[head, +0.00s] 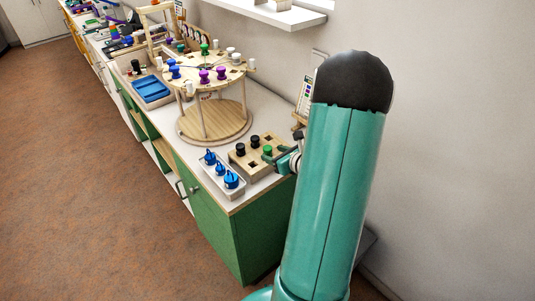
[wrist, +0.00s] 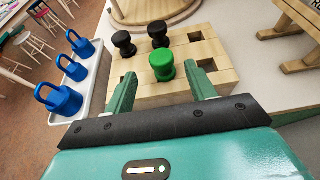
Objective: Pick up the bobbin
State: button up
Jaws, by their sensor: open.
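A green bobbin (wrist: 162,66) stands upright in a wooden block with square holes (wrist: 212,49). In the wrist view it shows between the two fingers of my gripper (wrist: 160,74), which are open, with a gap visible on each side. Two black bobbins, one at the left (wrist: 123,43) and one behind the green one (wrist: 158,33), stand in the same block. In the head view the green bobbin (head: 267,150) is at the block's right, close to my gripper (head: 280,156). The lower part of the green bobbin is hidden in the block.
A white tray (wrist: 88,86) with blue looped pieces (wrist: 62,100) lies left of the block. Behind stands a round two-tier wooden stand (head: 215,122) with coloured bobbins. A wooden frame (wrist: 292,32) is at the right. The counter's front edge is near the tray.

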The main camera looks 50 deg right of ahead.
aim_at(271, 151)
jog(key=x, duration=0.5)
jog(key=shift+d, duration=0.2)
jog(key=c, duration=1)
jog(key=shift+c, duration=0.2)
